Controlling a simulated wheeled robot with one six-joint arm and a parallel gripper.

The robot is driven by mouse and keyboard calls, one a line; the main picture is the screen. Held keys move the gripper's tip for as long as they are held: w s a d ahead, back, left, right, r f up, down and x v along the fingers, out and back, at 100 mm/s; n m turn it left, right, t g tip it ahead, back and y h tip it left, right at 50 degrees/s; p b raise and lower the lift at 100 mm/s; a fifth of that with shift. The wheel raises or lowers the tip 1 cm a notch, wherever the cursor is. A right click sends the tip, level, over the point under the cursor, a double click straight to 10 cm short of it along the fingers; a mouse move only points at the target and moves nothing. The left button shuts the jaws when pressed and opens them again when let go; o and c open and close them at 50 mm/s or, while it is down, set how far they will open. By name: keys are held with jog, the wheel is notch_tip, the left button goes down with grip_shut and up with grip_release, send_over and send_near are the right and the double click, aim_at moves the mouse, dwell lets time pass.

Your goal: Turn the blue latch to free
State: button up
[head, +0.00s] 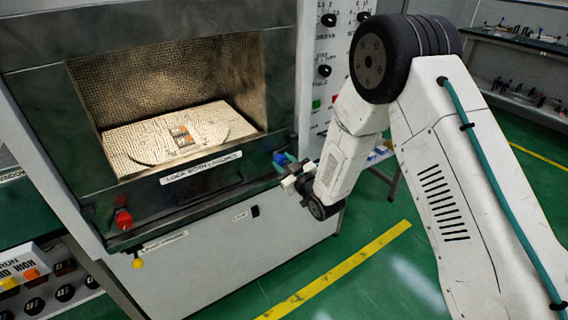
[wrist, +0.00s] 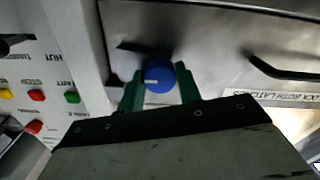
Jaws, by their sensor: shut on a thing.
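In the head view the blue latch (head: 279,158) shows at the door's right edge, partly hidden by my gripper. My gripper (wrist: 160,90) is shut on the blue latch, with one green finger on each side of it. In the head view my gripper (head: 290,172) is at the right end of the door front. A red latch (head: 123,219) is at the door's left end.
The microwave's cavity (head: 180,100) shows lit, with a plate and small items inside. A black handle (wrist: 282,70) is on the door beside the label. Coloured buttons (wrist: 37,95) are on the panel to the left in the wrist view.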

jog(key=m, duration=0.6)
jog(key=shift+m, duration=0.3)
jog(key=m, duration=0.5)
jog(key=shift+m, duration=0.3)
jog(key=o, duration=1)
jog(key=shift+d, duration=0.1)
jog(key=v, duration=0.7)
jog(key=shift+s+d, duration=0.2)
jog(key=shift+s, duration=0.15)
